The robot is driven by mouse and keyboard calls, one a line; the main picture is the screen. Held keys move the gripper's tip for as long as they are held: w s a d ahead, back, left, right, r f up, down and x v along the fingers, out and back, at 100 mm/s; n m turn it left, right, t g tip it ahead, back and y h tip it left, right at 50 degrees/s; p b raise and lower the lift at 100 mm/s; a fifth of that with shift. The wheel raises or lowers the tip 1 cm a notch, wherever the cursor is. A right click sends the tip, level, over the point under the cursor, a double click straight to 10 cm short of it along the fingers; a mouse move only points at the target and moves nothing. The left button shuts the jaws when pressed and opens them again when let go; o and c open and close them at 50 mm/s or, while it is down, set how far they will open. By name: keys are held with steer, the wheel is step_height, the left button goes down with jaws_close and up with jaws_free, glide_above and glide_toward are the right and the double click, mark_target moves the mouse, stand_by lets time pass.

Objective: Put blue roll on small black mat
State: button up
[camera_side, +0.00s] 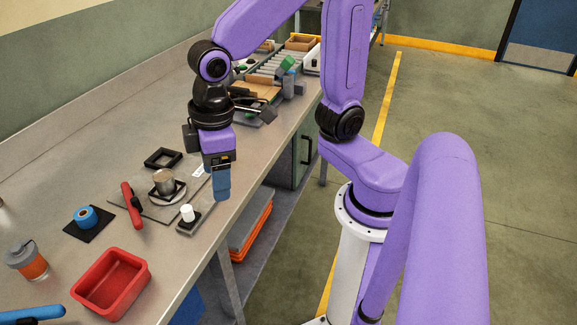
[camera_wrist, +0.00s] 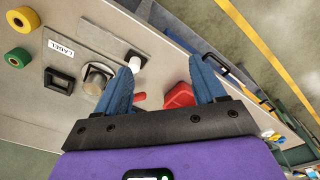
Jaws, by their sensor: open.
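The blue roll (camera_side: 87,214) sits on a small dark square mat (camera_side: 72,226) at the left of the bench in the side view. I cannot make out either one in the wrist view. My gripper (camera_side: 222,190) hangs fingers down above the bench's front edge, well to the right of the roll and mat. In the wrist view my gripper (camera_wrist: 163,66) shows two blue fingers spread apart with nothing between them.
A red bin (camera_side: 112,282), an orange jar (camera_side: 27,262) and a red-handled tool (camera_side: 132,205) stand near the mat. The wrist view shows yellow (camera_wrist: 22,18) and green (camera_wrist: 17,57) rolls.

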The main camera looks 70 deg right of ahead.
steer(key=s+d+f+n, duration=0.1)
steer(key=s+d+n, duration=0.2)
steer(key=s+d, duration=0.5)
steer(key=s, duration=0.3)
steer(key=shift+f+n+g, duration=0.3)
steer(key=shift+f, duration=0.1)
